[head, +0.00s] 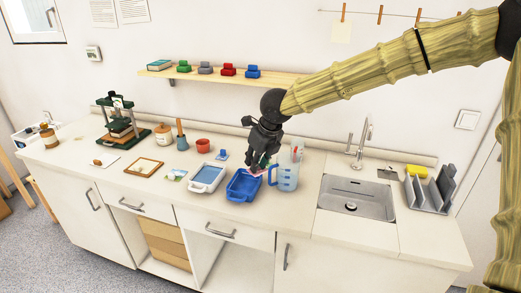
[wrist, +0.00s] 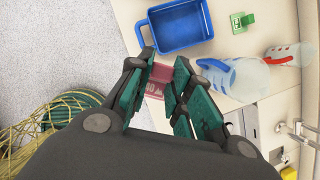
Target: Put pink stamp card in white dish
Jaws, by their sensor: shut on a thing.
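The pink stamp card (wrist: 160,80) is between the fingertips of my gripper (wrist: 160,88) in the wrist view, and the gripper is shut on it. In the head view my gripper (head: 261,160) is above the counter, over the right part of the blue dish, and a small bit of the pink card (head: 256,171) shows below the fingers. The white dish (head: 206,178) stands on the counter just left of the blue dish and looks empty. The white dish is not in the wrist view.
The blue dish (head: 243,186) is beside the measuring jug (head: 286,177), with the sink (head: 355,197) further right. A green card (head: 175,175) and a framed board (head: 144,169) lie left of the white dish. A red pot (head: 203,145) stands behind it.

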